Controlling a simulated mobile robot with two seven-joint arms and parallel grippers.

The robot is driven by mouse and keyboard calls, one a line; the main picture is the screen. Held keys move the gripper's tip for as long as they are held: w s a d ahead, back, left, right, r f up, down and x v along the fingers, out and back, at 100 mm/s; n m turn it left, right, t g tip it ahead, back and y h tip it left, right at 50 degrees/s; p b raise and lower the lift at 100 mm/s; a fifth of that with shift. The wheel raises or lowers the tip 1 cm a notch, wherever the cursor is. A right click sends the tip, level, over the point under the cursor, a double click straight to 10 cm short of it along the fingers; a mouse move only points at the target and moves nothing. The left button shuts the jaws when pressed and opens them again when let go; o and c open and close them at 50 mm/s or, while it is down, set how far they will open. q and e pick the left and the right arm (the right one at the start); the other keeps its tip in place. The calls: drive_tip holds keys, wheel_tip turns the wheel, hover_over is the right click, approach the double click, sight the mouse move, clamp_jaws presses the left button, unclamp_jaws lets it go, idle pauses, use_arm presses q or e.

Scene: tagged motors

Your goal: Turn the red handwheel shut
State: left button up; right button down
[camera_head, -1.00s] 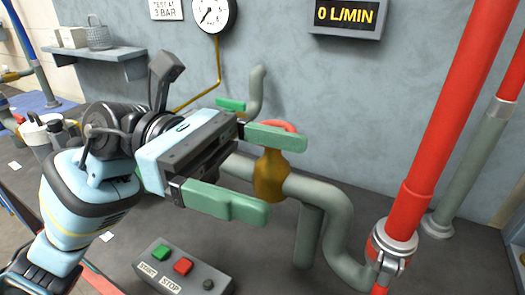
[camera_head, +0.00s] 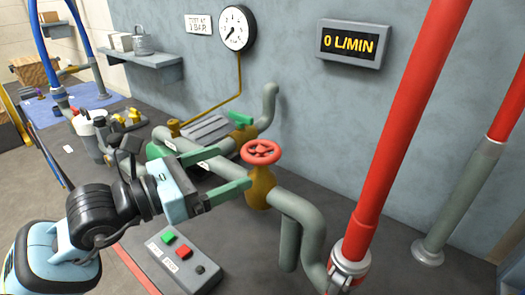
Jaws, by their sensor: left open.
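The red handwheel (camera_head: 261,152) sits on top of a brass valve body (camera_head: 261,188) on the grey-green pipe, and its rim and spokes are in plain view. My left gripper (camera_head: 236,164) comes in from the left with its green fingers apart and nothing between them. Its fingertips point right, toward the valve. The near fingertip is close to the brass body in the picture; I cannot tell whether it touches. The fingers are not around the wheel. My right gripper is not in view.
A box with green and red buttons (camera_head: 178,262) stands in front. A thick red pipe (camera_head: 400,130) rises at right. A gauge (camera_head: 237,28) and a display reading 0 L/MIN (camera_head: 352,44) hang on the wall. A shelf (camera_head: 150,60) is at back left.

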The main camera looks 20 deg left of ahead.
sight(243, 157)
use_arm(q)
drive_tip(key=shift+a, duration=0.25)
drive_tip(key=shift+w, duration=0.25)
drive_tip(key=p+x, duration=0.1)
drive_tip(key=x, duration=0.4)
drive_tip(key=shift+w+d+r, duration=0.1)
drive_tip(key=shift+w+d, duration=0.2)
drive_tip(key=shift+p+x, duration=0.35)
drive_tip(key=shift+x, duration=0.4)
drive_tip(key=c, duration=1)
